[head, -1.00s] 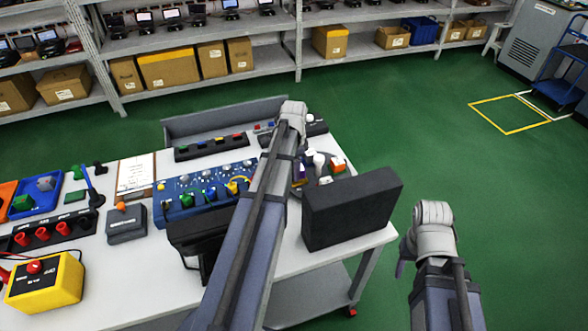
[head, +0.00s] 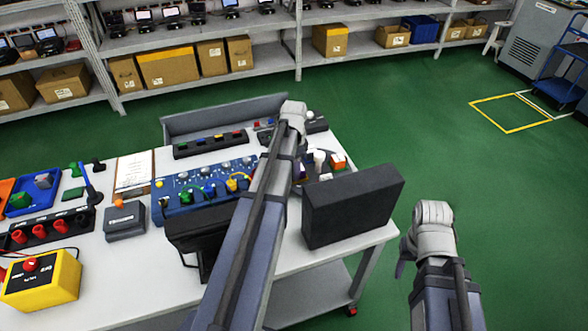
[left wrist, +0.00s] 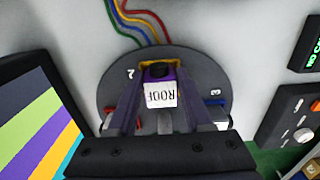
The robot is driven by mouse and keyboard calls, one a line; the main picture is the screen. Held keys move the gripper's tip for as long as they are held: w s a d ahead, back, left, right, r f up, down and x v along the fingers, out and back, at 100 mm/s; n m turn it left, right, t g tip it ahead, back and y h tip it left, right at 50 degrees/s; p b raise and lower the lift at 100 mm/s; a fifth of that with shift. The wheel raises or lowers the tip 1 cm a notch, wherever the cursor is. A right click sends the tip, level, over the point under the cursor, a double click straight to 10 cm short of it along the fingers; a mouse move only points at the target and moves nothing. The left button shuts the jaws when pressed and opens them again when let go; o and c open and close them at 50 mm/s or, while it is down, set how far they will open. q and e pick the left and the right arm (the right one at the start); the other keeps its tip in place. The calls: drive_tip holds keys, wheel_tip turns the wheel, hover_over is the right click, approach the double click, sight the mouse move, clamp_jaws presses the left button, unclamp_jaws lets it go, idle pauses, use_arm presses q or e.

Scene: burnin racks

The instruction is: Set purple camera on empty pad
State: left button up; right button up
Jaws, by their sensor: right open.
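The purple camera (left wrist: 181,78), with a white lettered label, is in the middle of the left wrist view. My left gripper (left wrist: 162,92) has one finger along each side of it and appears closed on it. Below it is a round dark grey plate (left wrist: 110,92) with white numbers 2 and 3 and coloured wires at its far edge. The camera hides the plate beneath it, so I cannot tell whether it touches. In the head view my left arm hides its fingers. My right gripper (head: 405,254) is open and empty, off the table's right side.
A dark monitor (head: 350,207) stands at the table's right front. A blue panel with knobs (head: 178,205), a grey box (head: 125,222) and a yellow box (head: 40,282) stand left of my left arm. A screen (left wrist: 38,120) borders the plate.

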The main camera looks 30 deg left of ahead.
use_arm(q)
drive_tip(key=o, duration=0.5)
wheel_tip(320, 180, up, 8)
drive_tip(key=p, duration=0.8)
drive_tip(key=shift+f, duration=0.1)
idle(0.5)
